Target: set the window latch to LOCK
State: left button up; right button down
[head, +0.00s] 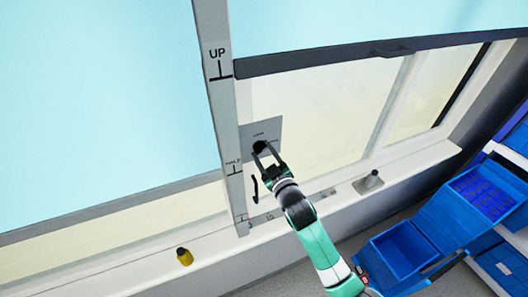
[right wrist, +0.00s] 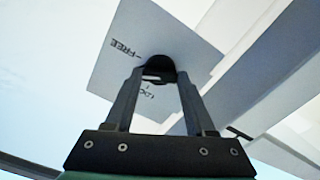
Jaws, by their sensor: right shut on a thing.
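The window latch is a grey plate (head: 272,127) with a black knob (head: 259,147), mounted on the window frame. In the right wrist view, the plate (right wrist: 165,32) carries a FREE mark at its left and a mark that seems to read LOCK below the knob (right wrist: 160,62). My right gripper (head: 265,154) reaches the knob from below, and its fingers (right wrist: 158,76) are closed on either side of it. The fingers and the knob's shadowed shape hide which mark it points to. My left gripper is not in view.
A post with UP and HALF marks (head: 222,95) stands left of the plate. A small dark handle (head: 254,189) is below it. Blue bins (head: 402,250) stand at the lower right.

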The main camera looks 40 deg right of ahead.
jog(key=n+p, duration=0.2)
jog(key=n, duration=0.4)
jog(key=shift+r+p, duration=0.1)
jog(key=shift+p, duration=0.2)
jog(key=n+p, duration=0.1)
jog(key=n, duration=0.2)
jog(key=shift+n, duration=0.4)
jog(key=shift+n+p, duration=0.45)
jog(key=shift+n, duration=0.85)
jog(key=shift+c, duration=1.2)
grip_release()
jog(key=shift+s, duration=0.1)
